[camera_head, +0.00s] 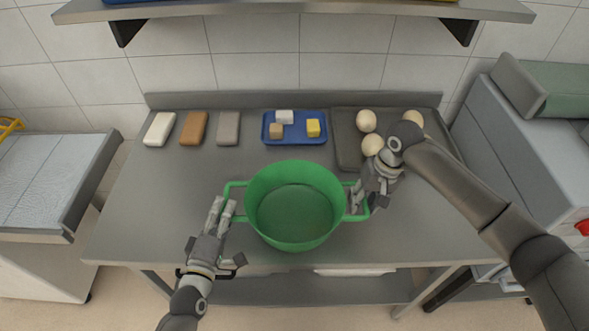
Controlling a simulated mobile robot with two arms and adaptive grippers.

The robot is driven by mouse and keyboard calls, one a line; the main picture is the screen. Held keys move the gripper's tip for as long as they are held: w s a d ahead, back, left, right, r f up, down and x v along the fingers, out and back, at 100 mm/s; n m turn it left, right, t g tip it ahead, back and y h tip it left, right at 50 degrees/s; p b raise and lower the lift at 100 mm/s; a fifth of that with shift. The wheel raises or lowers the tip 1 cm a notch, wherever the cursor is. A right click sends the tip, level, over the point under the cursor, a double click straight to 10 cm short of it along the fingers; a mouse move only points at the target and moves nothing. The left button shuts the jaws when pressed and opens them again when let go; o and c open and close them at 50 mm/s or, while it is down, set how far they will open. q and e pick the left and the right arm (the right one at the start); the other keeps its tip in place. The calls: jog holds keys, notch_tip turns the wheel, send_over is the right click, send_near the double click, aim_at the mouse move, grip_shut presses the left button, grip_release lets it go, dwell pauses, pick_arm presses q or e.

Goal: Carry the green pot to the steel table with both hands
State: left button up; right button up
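The green pot (293,232) is upright and empty, over the front middle of the steel table (150,215). I cannot tell whether its base touches the tabletop. My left gripper (222,203) has its fingertips at the pot's left handle, with a narrow gap between the fingers. My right gripper (362,202) is at the pot's right handle, and its fingers partly hide that handle. I cannot tell from this view whether either gripper is closed on its handle.
Three blocks, white (160,129), brown (194,128) and grey (228,128), lie at the back left. A blue tray (294,138) with small cubes stands behind the pot. A dark tray (346,150) with round pale buns is at the back right. A shelf (300,8) hangs above.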

pick_arm(q)
jog(key=s, duration=0.5)
jog(key=s+a, duration=0.1)
jog(key=s, duration=0.2)
jog(key=shift+a+r, duration=0.1)
jog(key=shift+r, duration=0.05)
pick_arm(e)
jog(key=shift+r, duration=0.1)
notch_tip(320, 180, up, 12)
jog(key=d, duration=0.2)
jog(key=shift+d+f, duration=0.1)
jog(key=shift+f, duration=0.1)
